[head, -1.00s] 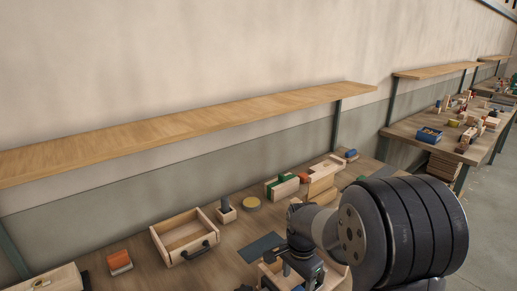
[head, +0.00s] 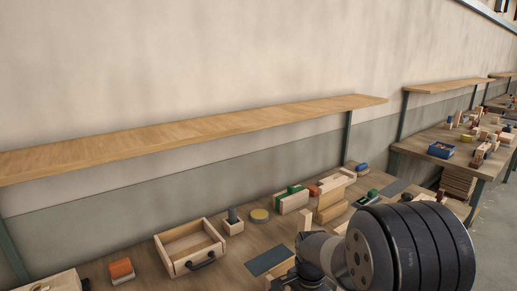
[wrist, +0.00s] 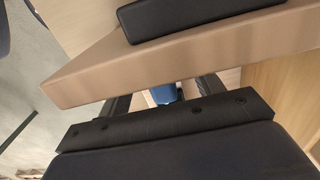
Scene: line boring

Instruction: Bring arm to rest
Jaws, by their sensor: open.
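My arm fills the lower right of the head view, with its wrist low at the bottom edge. My gripper (wrist: 165,98) shows in the wrist view as two dark fingers spread apart. They are partly hidden behind a tan wooden edge that crosses the picture, and a dark pad (wrist: 185,14) lies on that wood. A small blue thing (wrist: 164,94) shows in the gap between the fingers. I cannot tell its distance, and I see no grip on it. In the head view the fingertips are not visible.
The workbench holds an open wooden drawer box (head: 181,263), an orange-topped block (head: 121,270), a yellow round disc (head: 260,215), a dark mat (head: 268,261) and wooden blocks (head: 329,205). A wooden shelf (head: 200,137) runs above. Another bench with a blue bin (head: 441,150) stands at right.

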